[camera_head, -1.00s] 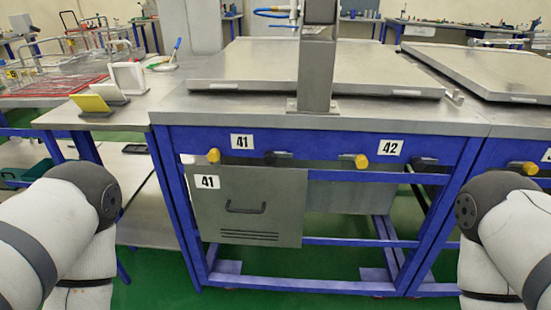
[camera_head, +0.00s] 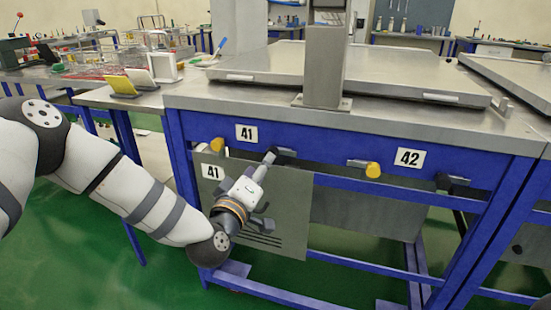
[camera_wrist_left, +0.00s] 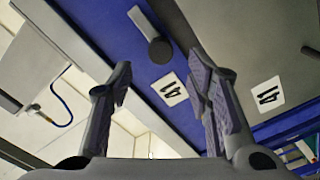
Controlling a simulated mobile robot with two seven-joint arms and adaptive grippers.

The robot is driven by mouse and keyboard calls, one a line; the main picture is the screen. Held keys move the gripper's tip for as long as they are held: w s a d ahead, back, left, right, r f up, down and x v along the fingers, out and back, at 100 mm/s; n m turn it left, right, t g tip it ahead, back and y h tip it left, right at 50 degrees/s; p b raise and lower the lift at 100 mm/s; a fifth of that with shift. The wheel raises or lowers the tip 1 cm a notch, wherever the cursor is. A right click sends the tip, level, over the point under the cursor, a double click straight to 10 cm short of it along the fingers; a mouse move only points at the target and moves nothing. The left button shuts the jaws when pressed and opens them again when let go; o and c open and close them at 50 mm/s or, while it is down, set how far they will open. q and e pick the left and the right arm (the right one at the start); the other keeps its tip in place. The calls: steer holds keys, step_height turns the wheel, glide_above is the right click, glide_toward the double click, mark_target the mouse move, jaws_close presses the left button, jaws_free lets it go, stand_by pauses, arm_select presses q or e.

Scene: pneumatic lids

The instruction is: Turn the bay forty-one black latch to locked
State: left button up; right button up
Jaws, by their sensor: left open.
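The bay forty-one black latch (camera_head: 285,152) sits on the blue front beam, right of the upper 41 label (camera_head: 246,133). My left gripper (camera_head: 268,160) is just left of it in the head view and partly covers it. In the left wrist view, the latch shows as a dark round knob (camera_wrist_left: 160,50) with a grey bar, ahead of the spread fingers (camera_wrist_left: 165,82). The left gripper is open and empty, and I see no clear contact with the latch. My right gripper is out of view.
Yellow knobs (camera_head: 217,144) stick out from the same beam. A grey door panel (camera_head: 290,215) hangs below, behind my left arm. A grey post (camera_head: 325,65) stands on the bench top. Green floor (camera_head: 75,230) is open at left.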

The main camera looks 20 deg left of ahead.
mark_target(281, 153)
arm_select(q)
steer(key=w, duration=0.7)
steer(key=shift+w+d+f+b, duration=0.15)
steer(key=shift+d+b, duration=0.05)
steer(key=shift+b, duration=0.2)
steer(key=shift+c, duration=0.2)
